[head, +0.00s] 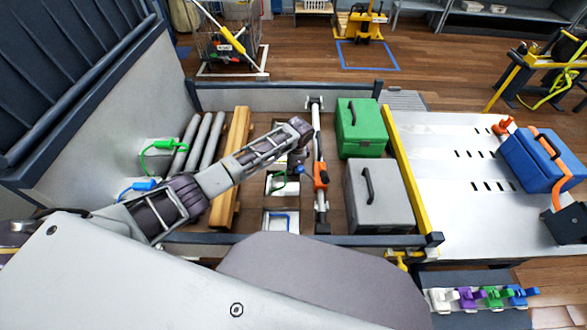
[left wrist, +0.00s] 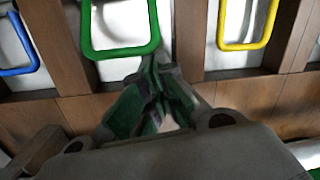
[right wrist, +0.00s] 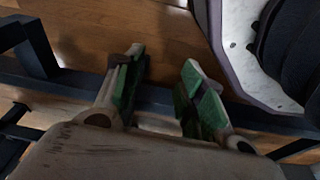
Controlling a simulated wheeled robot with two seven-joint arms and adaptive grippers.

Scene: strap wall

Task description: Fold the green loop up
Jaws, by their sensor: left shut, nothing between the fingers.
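The green loop (left wrist: 122,52) is a rounded U-shaped frame over a white recess between brown wooden bars in the left wrist view. Its top is cut off by the picture edge. My left gripper (left wrist: 156,66) is shut and empty, with its fingertips close by the loop's lower right corner. I cannot tell whether they touch it. In the head view my left gripper (head: 297,165) reaches down over the middle of the cargo bed and partly hides the loop's area. My right gripper (right wrist: 160,68) is open and empty, away from the loop; it is outside the head view.
A blue loop (left wrist: 22,70) and a yellow loop (left wrist: 243,46) flank the green one. In the head view an orange-and-grey bar (head: 320,175), a green case (head: 360,138) and a grey case (head: 380,205) stand to the right. Wooden beams (head: 232,150) lie to the left.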

